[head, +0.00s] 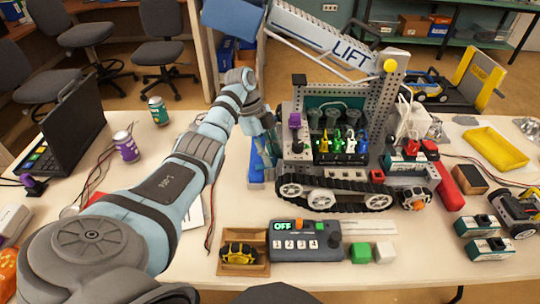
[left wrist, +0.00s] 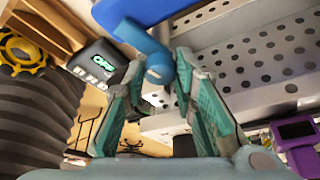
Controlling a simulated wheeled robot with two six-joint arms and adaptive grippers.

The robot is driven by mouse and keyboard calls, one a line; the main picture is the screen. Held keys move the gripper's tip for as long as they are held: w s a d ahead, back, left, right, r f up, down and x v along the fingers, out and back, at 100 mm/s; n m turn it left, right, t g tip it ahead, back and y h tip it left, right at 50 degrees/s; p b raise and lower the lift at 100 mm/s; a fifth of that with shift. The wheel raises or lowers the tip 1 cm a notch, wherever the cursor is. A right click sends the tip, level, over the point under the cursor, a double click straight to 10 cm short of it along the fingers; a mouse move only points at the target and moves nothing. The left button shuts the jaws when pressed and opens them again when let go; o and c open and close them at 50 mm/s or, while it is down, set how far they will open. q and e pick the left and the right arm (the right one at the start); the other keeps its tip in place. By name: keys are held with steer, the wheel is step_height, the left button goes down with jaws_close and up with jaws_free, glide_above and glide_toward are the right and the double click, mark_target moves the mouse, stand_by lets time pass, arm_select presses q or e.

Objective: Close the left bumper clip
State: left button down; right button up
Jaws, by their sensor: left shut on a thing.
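A tracked robot (head: 335,190) stands on the table with a raised lift arm. A blue bumper part (head: 256,168) shows at its left side, partly hidden by my left gripper. My left gripper (head: 268,138) points down beside the robot's left end. In the left wrist view a blue hooked piece (left wrist: 150,45), seemingly the bumper clip, lies between the fingertips, and the gripper (left wrist: 165,68) is shut on it. A perforated metal plate (left wrist: 265,65) is right behind it. Whether the clip is latched cannot be told. My right gripper is not in view.
Purple (head: 126,146) and green (head: 158,110) cans and a laptop (head: 70,125) stand left. A purple part (left wrist: 297,140) is close to the gripper's right.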

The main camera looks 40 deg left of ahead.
arm_select(q)
steer(key=shift+w+m+b, duration=0.1)
steer(key=shift+m+b, duration=0.3)
steer(key=shift+m, duration=0.2)
steer(key=shift+r, duration=0.1)
steer(key=c, duration=1.3)
jaws_free()
steer(key=shift+a, duration=0.1)
